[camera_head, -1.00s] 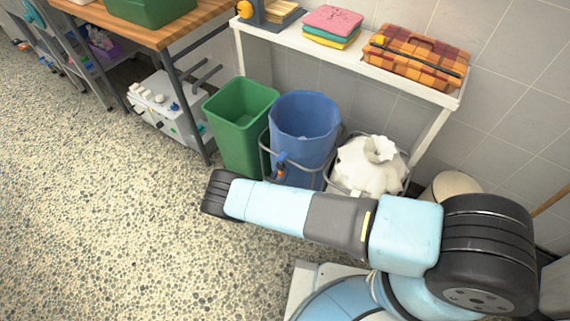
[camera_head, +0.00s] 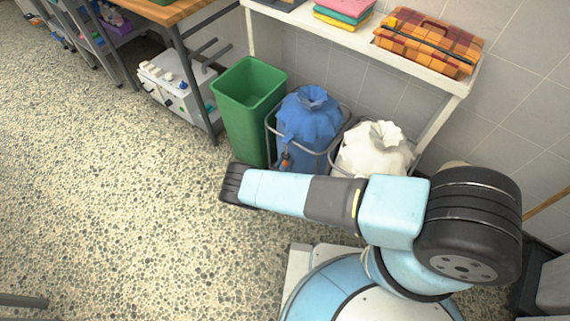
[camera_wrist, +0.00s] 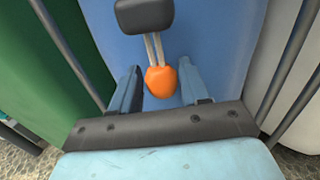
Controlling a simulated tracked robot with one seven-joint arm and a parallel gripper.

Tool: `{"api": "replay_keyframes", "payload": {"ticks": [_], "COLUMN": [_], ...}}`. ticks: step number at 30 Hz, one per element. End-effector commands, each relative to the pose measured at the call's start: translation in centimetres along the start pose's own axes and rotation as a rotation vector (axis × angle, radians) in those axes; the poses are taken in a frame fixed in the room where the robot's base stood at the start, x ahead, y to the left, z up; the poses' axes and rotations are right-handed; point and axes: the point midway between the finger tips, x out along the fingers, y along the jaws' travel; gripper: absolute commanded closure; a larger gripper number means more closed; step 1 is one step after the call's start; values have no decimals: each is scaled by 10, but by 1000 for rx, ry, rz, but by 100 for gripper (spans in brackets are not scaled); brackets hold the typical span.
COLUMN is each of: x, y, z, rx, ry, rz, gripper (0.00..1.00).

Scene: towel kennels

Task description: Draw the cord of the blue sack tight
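The blue sack (camera_head: 308,128) hangs in a wire-framed stand, its top gathered into a puckered, narrow neck. Its cord shows in the wrist view as two pale strands running from a black toggle (camera_wrist: 145,16) down to an orange bead (camera_wrist: 161,82). The blue sack fills the wrist view behind the bead. In the head view the orange bead is small at the sack's front, and my fingers cannot be made out there.
A green bin (camera_head: 247,100) stands left of the blue sack, and a white gathered sack (camera_head: 372,150) stands right of it. A white shelf (camera_head: 360,40) with folded cloths and a plaid box (camera_head: 428,45) is above. The speckled floor (camera_head: 120,190) in front is clear.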

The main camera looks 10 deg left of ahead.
Motion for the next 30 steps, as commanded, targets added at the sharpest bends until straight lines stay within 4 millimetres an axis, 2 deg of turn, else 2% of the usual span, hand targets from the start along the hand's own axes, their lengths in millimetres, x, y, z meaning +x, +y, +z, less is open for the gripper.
{"api": "replay_keyframes", "payload": {"ticks": [1,3,14,20,30], "x": [0,0,-5,-34,-101], "y": [0,-1,-1,-1,-1], "z": [0,0,0,0,-1], "rx": [-1,-1,-2,-2,-1], "ry": [-1,-1,-2,-1,-1], "rz": [0,0,-1,0,0], "gripper": [49,43,42,42,42]}}
